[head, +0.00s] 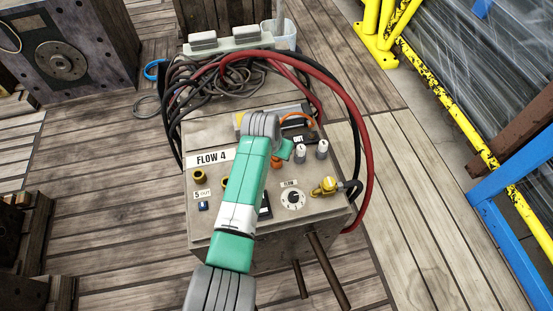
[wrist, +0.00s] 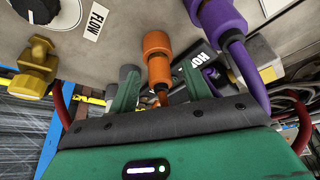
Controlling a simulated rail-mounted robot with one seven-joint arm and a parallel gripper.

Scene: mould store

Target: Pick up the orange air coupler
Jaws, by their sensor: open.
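The orange air coupler (wrist: 157,50) stands out from the box's panel in the middle of the wrist view, with an orange tail at its near end. My gripper (wrist: 161,84) is open, with one green finger on each side of the coupler's lower part; I see gaps, and contact cannot be told. In the head view, my gripper (head: 285,150) is over the middle of the panel, and only a small orange piece (head: 276,163) shows beside it; my arm hides much there.
A purple coupler (wrist: 216,20) with a purple hose is close on the right in the wrist view. A yellow fitting (head: 327,186), a dial (head: 293,199) and grey knobs (head: 321,150) stand on the panel. Red and black hoses (head: 365,120) loop around the box's right side.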

